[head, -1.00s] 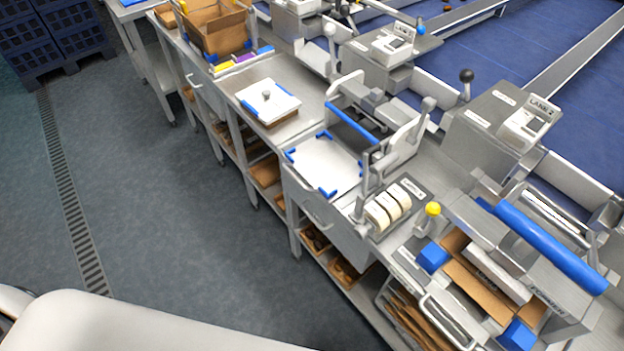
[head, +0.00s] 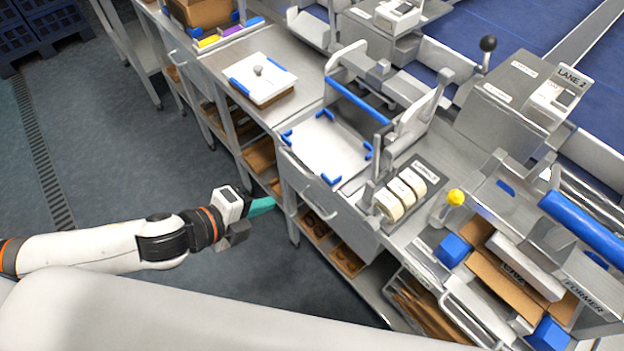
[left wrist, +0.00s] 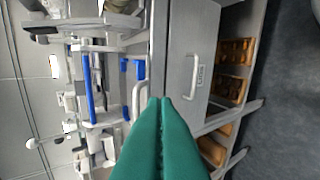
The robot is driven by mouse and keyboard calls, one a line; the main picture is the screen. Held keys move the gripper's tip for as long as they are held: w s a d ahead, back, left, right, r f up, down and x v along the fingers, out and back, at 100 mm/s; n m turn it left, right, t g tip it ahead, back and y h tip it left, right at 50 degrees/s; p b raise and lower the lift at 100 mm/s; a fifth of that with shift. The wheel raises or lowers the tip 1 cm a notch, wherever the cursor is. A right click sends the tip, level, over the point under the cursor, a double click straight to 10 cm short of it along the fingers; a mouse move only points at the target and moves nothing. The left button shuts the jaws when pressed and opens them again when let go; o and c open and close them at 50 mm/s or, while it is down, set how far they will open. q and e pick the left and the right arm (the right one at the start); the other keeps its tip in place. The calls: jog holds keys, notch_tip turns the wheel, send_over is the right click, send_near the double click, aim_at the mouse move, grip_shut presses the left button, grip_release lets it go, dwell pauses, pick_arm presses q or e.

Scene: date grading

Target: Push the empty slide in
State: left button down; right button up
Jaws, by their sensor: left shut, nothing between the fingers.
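The slide appears to be the white plate with blue corner pieces (head: 325,150), lying bare in front of the press with a blue bar (head: 358,104). My left gripper (head: 268,205) has teal fingers, shut and empty, low in front of the bench and left of the handle. In the left wrist view the fingertips (left wrist: 166,101) overlap the bench front; whether they touch it I cannot tell. My right gripper is not in view.
A drawer front with a label and handle (left wrist: 193,78) is below the bench top. Brown trays (left wrist: 232,88) lie on the shelf under it. Tape rolls (head: 401,195), a yellow-knobbed lever (head: 455,198) and a carton former (head: 590,300) stand to the right. The floor on the left is clear.

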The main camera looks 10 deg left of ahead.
aim_at(366, 152)
pick_arm(q)
jog(key=shift+m, duration=0.3)
jog(key=shift+w+d+f+p, duration=0.45)
jog(key=shift+w+d+f, duration=0.15)
jog(key=shift+w+d, duration=0.85)
jog(key=shift+w+d+f+p, duration=0.5)
jog(key=shift+w+d+f, duration=0.1)
jog(key=shift+w+d, duration=0.85)
jog(key=shift+w+d+f+p, duration=0.45)
jog(key=shift+w+d+f, duration=0.15)
jog(key=shift+w+d, duration=0.85)
jog(key=shift+a, duration=0.1)
jog(key=shift+w+d+r, duration=0.1)
jog(key=shift+w+d, duration=0.25)
jog(key=shift+w, duration=0.05)
jog(key=w+d, duration=0.3)
jog(key=w, duration=0.1)
jog(key=w+d, duration=0.3)
jog(key=w, duration=0.1)
jog(key=w+d, duration=0.3)
jog(key=w, duration=0.1)
jog(key=shift+d, duration=0.1)
jog(key=shift+s, duration=0.1)
jog(key=shift+r, duration=0.1)
